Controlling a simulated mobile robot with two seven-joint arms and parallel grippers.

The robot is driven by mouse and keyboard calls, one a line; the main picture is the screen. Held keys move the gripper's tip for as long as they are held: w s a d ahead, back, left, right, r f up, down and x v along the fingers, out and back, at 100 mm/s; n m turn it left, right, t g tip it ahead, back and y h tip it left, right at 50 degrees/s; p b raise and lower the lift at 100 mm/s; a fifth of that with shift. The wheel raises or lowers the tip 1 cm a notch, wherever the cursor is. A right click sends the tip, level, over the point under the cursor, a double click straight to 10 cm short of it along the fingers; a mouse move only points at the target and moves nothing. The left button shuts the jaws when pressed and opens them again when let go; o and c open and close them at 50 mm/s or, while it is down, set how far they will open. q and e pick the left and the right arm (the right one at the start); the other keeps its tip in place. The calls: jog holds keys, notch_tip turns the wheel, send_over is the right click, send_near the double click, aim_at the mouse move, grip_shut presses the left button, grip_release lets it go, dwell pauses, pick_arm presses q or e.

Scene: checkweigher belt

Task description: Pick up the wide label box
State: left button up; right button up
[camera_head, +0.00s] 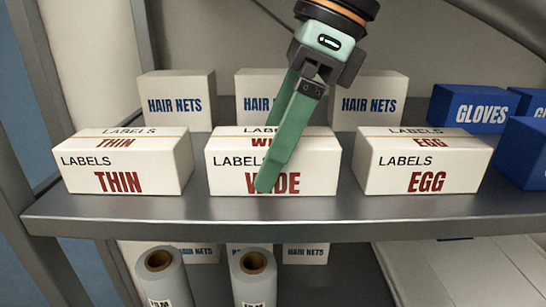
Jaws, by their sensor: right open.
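The wide label box (222,178) is a white box marked LABELS WIDE in black and red. It stands in the middle of the metal shelf, between the thin label box (120,163) and the egg label box (420,165). My right gripper (268,155) comes down from above, with green fingers over the wide box. One finger hangs in front of its front face and covers part of the lettering. The other finger is partly hidden behind it. I cannot tell whether either finger touches the box. My left gripper is not in view.
Several white hair net boxes (175,103) stand behind the label boxes. Blue glove boxes (472,108) are at the right. Rolls (254,278) stand below the shelf (250,212). Narrow gaps separate the label boxes. A grey upright (40,75) is at the left.

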grip_shut()
dwell(0.8)
